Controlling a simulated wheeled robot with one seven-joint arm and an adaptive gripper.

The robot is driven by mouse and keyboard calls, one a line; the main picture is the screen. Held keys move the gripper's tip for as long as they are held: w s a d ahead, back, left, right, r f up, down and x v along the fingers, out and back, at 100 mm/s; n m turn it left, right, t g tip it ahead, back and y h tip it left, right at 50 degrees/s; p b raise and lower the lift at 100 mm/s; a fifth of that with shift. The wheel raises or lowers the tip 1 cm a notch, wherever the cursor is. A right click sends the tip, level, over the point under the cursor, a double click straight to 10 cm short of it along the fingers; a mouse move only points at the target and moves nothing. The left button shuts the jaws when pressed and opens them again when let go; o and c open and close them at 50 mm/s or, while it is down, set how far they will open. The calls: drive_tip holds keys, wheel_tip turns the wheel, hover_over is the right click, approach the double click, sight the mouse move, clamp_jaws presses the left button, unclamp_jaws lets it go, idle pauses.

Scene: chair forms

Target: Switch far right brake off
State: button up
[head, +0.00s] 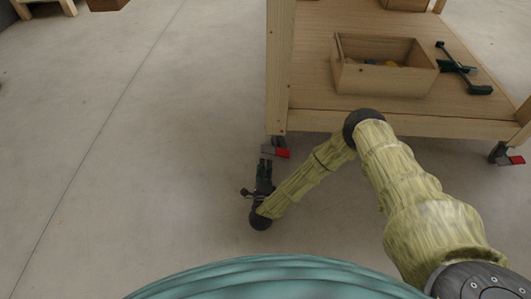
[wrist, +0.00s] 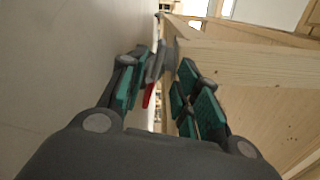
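A red brake lever (head: 276,153) sits on the caster under the near left leg of the wooden workbench. Another red brake lever (head: 516,160) shows on the caster at the right. My gripper (head: 266,163) is low over the floor, just in front of the left caster. In the wrist view, my gripper (wrist: 163,82) is open, with its teal pads apart. The red lever (wrist: 148,95) shows between the fingers, close to the left finger and partly hidden by it. I cannot tell whether they touch. Any other casters are hidden.
The workbench's lower shelf (head: 320,112) holds a wooden box (head: 385,80) and a dark green tool (head: 463,70). A bench leg (head: 279,65) stands beyond my gripper. The concrete floor (head: 130,150) to the left is clear.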

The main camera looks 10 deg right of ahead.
sight(265, 152)
drive_tip(key=b+x, duration=0.3)
drive_tip(key=x, duration=0.5)
drive_tip(key=shift+f+b, duration=0.15)
drive_tip(key=shift+b, duration=0.15)
drive_tip(key=shift+x, duration=0.8)
clamp_jaws()
